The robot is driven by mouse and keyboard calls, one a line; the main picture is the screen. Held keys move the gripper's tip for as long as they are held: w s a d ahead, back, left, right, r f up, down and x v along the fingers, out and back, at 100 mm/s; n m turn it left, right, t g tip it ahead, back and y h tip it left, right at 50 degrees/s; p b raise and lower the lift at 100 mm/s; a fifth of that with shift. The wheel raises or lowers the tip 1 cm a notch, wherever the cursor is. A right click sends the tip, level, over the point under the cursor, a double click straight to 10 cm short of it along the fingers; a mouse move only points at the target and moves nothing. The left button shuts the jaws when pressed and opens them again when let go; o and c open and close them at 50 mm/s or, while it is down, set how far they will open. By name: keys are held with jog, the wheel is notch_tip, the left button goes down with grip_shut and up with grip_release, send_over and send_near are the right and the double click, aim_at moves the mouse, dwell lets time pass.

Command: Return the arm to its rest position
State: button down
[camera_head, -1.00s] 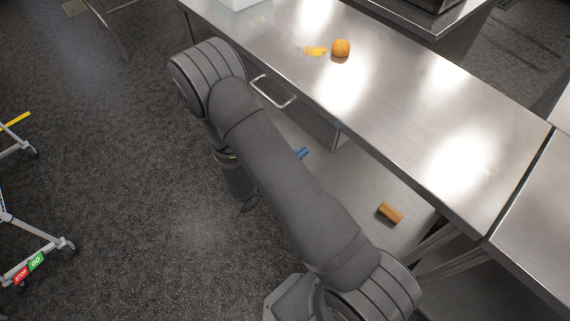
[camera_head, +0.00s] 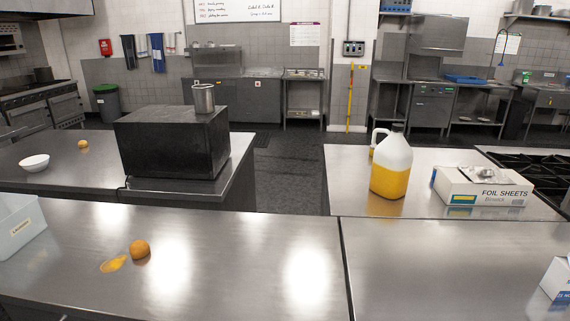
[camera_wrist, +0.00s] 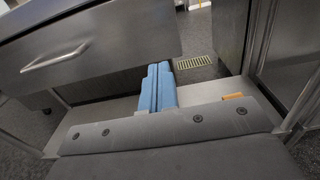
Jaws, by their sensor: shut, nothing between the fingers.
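My gripper (camera_wrist: 159,72) shows in the wrist view as two blue fingers lying side by side, closed together with nothing between them. It is over the lower part of a steel work table, near a drawer front with a bar handle (camera_wrist: 55,58). The arm and gripper are outside the head view, so the arm's full pose is hidden.
A wooden-coloured piece (camera_wrist: 233,96) partly shows on the lower shelf. A pale bin (camera_head: 18,228) is at left.

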jog(key=w, duration=1.3)
jog(key=shift+w, duration=0.35)
